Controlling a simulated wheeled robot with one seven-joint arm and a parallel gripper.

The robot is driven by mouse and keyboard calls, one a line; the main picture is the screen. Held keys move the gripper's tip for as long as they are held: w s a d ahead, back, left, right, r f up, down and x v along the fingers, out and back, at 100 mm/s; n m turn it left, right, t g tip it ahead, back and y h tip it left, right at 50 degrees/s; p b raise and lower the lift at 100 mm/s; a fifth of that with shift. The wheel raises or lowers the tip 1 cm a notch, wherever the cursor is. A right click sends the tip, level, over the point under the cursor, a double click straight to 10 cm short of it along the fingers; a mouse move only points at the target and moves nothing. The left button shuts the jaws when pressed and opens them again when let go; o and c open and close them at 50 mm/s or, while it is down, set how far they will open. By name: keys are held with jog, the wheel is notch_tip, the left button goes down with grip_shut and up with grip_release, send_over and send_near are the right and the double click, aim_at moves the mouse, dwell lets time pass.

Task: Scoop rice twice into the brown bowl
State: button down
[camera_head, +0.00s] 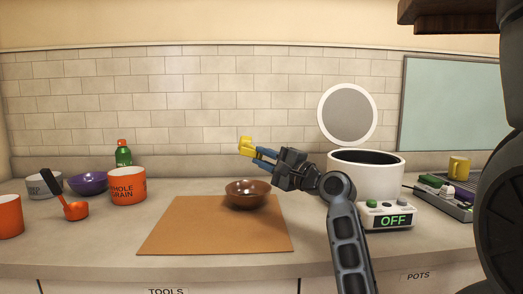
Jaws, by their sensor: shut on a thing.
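The brown bowl (248,194) stands upright near the back of an orange-brown mat (185,236) on the counter. My gripper (264,157) is in the air above the bowl's right side, apart from it, with its blue fingers pointing left. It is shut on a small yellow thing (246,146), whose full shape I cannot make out. The white rice cooker (366,180) stands to the right behind my arm. Its round lid (347,114) is up, and its inside looks dark; I cannot see rice in it. Its panel (393,220) reads OFF.
At the left stand an orange WHOLE GRAIN cup (128,187), a purple bowl (88,184), a grey-white cup (43,184), an orange cup (9,216), a green bottle (123,154) and an orange ladle (75,210). A yellow mug (459,167) and a rack (444,199) are at right.

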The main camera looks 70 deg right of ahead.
jog(key=w+a+r+n+g+p, duration=0.2)
jog(key=w+r+n+g+p, duration=0.2)
jog(key=n+g+p, duration=0.7)
jog(key=shift+w+r+n+g+h, duration=0.35)
jog(key=shift+r+g, duration=0.35)
jog(key=shift+g, duration=1.3)
jog(key=shift+w+a, duration=0.1)
jog(key=shift+a, duration=0.05)
